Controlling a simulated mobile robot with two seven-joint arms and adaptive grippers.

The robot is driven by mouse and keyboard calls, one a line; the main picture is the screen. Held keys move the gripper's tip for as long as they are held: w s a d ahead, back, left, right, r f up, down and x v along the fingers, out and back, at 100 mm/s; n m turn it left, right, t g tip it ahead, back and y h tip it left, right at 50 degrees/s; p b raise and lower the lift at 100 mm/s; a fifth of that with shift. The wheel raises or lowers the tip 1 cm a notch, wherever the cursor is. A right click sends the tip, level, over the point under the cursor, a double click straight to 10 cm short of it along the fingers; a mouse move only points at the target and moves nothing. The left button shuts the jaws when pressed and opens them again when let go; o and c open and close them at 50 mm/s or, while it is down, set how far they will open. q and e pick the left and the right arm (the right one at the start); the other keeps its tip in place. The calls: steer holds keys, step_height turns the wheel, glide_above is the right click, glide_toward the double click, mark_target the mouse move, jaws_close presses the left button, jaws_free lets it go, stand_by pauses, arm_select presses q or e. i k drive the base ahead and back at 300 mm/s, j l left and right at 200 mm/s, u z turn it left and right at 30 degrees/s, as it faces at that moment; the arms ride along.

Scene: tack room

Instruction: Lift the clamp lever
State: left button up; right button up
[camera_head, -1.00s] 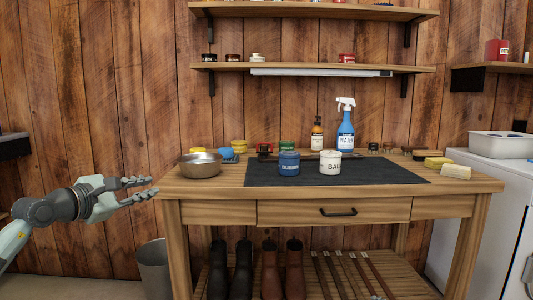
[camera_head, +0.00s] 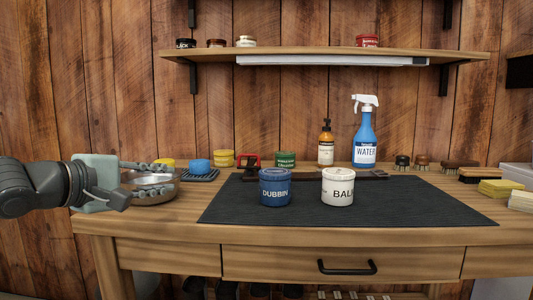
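No part is plainly readable as a clamp lever. A small red and black fixture (camera_head: 247,160) stands at the back of the workbench, left of the green tin; it may be the clamp, but its details are too small to tell. A dark flat bar (camera_head: 372,174) lies behind the two front tins, which hide part of it. My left gripper (camera_head: 168,178) is at the bench's left end, in front of or over the metal bowl (camera_head: 152,196), with its fingers apart and nothing seen between them. It is well left of the red fixture. My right gripper is out of view.
A blue DUBBIN tin (camera_head: 275,189) and a white tin (camera_head: 338,188) stand on the dark mat (camera_head: 410,205). Behind are a green tin (camera_head: 286,160), an amber bottle (camera_head: 326,145) and a blue spray bottle (camera_head: 365,138). Brushes and sponges (camera_head: 500,187) lie at right. The mat's front is clear.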

mark_target(250, 165)
steer(key=i+l, duration=0.6)
steer(key=i, duration=0.2)
